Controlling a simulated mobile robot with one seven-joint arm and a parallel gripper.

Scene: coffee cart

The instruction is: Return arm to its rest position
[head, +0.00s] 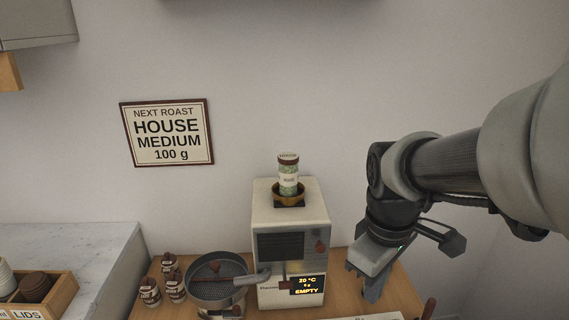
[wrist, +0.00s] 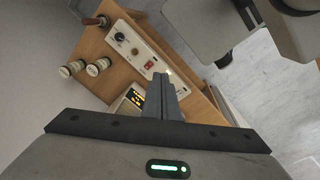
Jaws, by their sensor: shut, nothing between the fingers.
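My gripper (head: 372,288) hangs at the end of my arm on the right side of the head view, beside the white roaster (head: 262,212). It points down and is apart from the roaster. In the wrist view my gripper's fingers (wrist: 165,82) are together, with nothing between them. Below them lies a wooden surface (wrist: 112,52) with a white control panel (wrist: 140,47) that has a dial and a red switch.
A jar of greenish beans (head: 288,175) stands in the bowl on the roaster. The display (head: 307,285) reads "20 °C" and "EMPTY". A round sieve pan (head: 205,285) and several small labelled jars (head: 150,292) stand left. A sign (head: 168,132) hangs on the wall.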

